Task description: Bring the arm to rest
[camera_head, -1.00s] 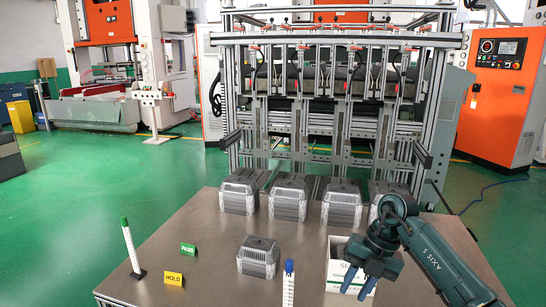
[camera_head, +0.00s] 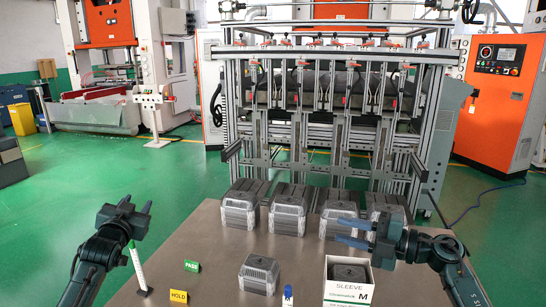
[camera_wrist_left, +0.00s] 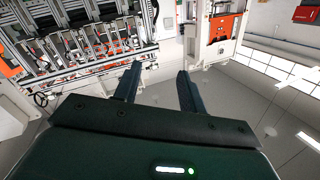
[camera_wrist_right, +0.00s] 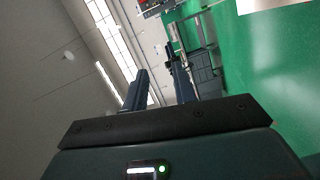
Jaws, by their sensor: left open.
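My left gripper (camera_head: 136,204) is raised at the left of the head view, beyond the table's left side. It is open and empty; its two fingers stand apart in the left wrist view (camera_wrist_left: 158,73). My right gripper (camera_head: 339,230) is raised in front of the back row of foil tray stacks, with its fingers pointing left. It is open, and its fingers also show in the right wrist view (camera_wrist_right: 155,62), with nothing between them. A white sleeve box (camera_head: 348,291) with a dark stack inside stands below it.
Wrapped tray stacks (camera_head: 239,215) line the table's (camera_head: 212,260) back edge by the press frame (camera_head: 325,130). A single stack (camera_head: 259,275) stands forward. A green-capped post (camera_head: 137,266), a blue-capped post (camera_head: 288,294), a PASS sign (camera_head: 192,266) and a HOLD sign (camera_head: 178,295) stand nearby.

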